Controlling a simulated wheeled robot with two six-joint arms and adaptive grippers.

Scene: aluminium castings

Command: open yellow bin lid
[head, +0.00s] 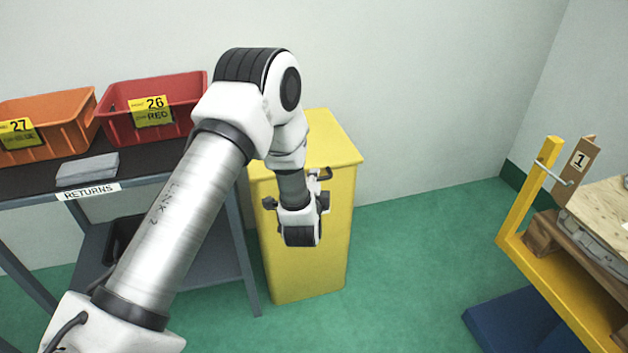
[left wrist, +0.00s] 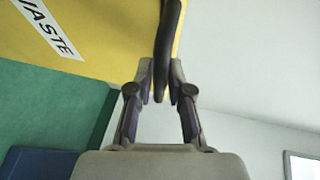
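The yellow bin (head: 335,225) stands against the wall, and its lid (head: 335,150) lies flat and shut on top. My left arm reaches across it, and my left gripper (head: 312,182) is at the front edge of the lid, mostly hidden behind my own wrist in the head view. In the left wrist view the gripper's fingers (left wrist: 161,78) have drawn in on both sides of a dark bar handle (left wrist: 168,28) and appear to hold it. The bin's yellow front with a white WASTE label (left wrist: 48,28) is beside them. My right gripper is not in view.
A grey shelf table (head: 190,255) with an orange bin (head: 60,118), a red bin (head: 180,95) and a RETURNS label stands left of the yellow bin. A yellow-framed cart (head: 520,215) and a blue mat (head: 520,320) are at the right. Green floor between is clear.

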